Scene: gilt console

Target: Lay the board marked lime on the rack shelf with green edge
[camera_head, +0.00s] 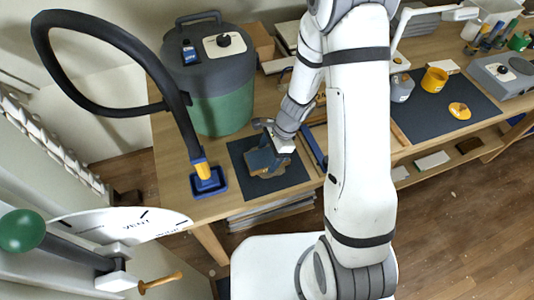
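My gripper (268,155) points down over a small dark mat (247,188) at the front left of the wooden table. It is at a blue and brown object (264,163) that sits on this mat. My wrist partly covers the object, and I cannot tell whether my fingers are around it or beside it. No lime marking can be read on anything in view. No rack shelf with a green edge can be made out. A blue-edged piece (313,150) lies just right of the mat, partly hidden by my arm.
A grey and green vacuum canister (222,105) stands behind the mat; its black hose arches left to a blue nozzle (209,182). A larger dark mat (430,110) on the right holds a yellow cup (434,80). Flat sheets (268,214) are stacked below the table.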

